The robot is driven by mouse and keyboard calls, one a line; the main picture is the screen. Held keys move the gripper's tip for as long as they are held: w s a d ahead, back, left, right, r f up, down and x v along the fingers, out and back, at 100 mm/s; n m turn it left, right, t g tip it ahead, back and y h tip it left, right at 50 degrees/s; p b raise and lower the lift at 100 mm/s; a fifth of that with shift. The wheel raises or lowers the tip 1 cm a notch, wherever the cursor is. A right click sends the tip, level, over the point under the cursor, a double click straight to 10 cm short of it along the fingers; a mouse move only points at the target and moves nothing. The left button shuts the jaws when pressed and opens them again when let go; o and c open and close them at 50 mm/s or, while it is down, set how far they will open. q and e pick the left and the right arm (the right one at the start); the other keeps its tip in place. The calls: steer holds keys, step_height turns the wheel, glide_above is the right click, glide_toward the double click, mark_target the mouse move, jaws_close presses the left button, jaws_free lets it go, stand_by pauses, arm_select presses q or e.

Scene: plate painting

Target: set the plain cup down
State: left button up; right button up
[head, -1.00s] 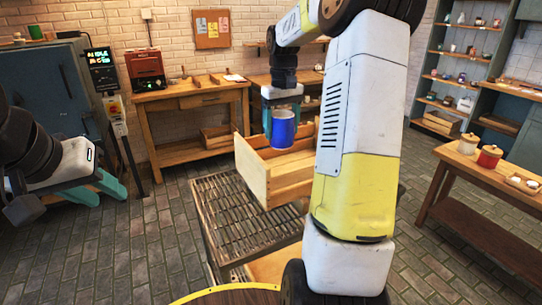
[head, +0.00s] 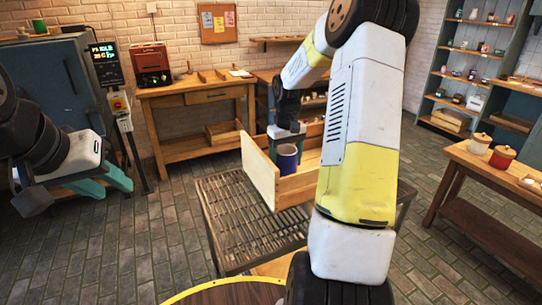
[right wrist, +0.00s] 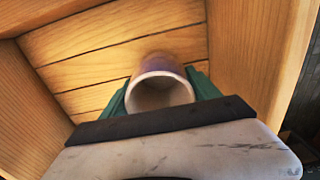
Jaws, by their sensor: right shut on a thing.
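The plain cup (head: 287,162) is blue with a pale inside and no visible pattern. It is upright inside an open wooden crate (head: 262,178) on a slatted metal rack. My right gripper (head: 286,150) is shut on it from above. In the right wrist view the cup (right wrist: 160,92) has its pale mouth towards the camera, between the green fingers of my right gripper (right wrist: 160,98), with the crate's boards (right wrist: 90,62) around it. Whether its base touches the crate's floor is hidden. My left gripper (head: 105,182) is at the far left, its teal fingers apart and empty.
The crate's walls stand close around my right gripper. The slatted rack (head: 228,215) has bare room left of and in front of the crate. A workbench (head: 195,95) is behind; a side table (head: 490,170) with lidded jars is at the right.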

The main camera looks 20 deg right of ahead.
steer(key=shift+f, duration=0.25)
steer(key=o, duration=1.7)
steer(key=shift+c, duration=0.2)
steer(key=shift+r, duration=0.1)
steer(key=s+a+r+t, duration=0.1)
steer(key=s+a+r, duration=0.1)
steer(key=r, duration=0.6)
steer(key=s+a+r, duration=0.2)
steer(key=r, duration=0.7)
steer(key=s+a+r+t+y, duration=0.1)
steer(key=s+a, duration=0.3)
steer(key=s, duration=0.6)
steer(key=s+a+m+t+y, duration=0.1)
steer(key=s+a+t, duration=0.3)
steer(key=s, duration=0.6)
steer(key=shift+s+a+r, duration=0.35)
steer(key=shift+s+a, duration=0.05)
steer(key=shift+a, duration=0.35)
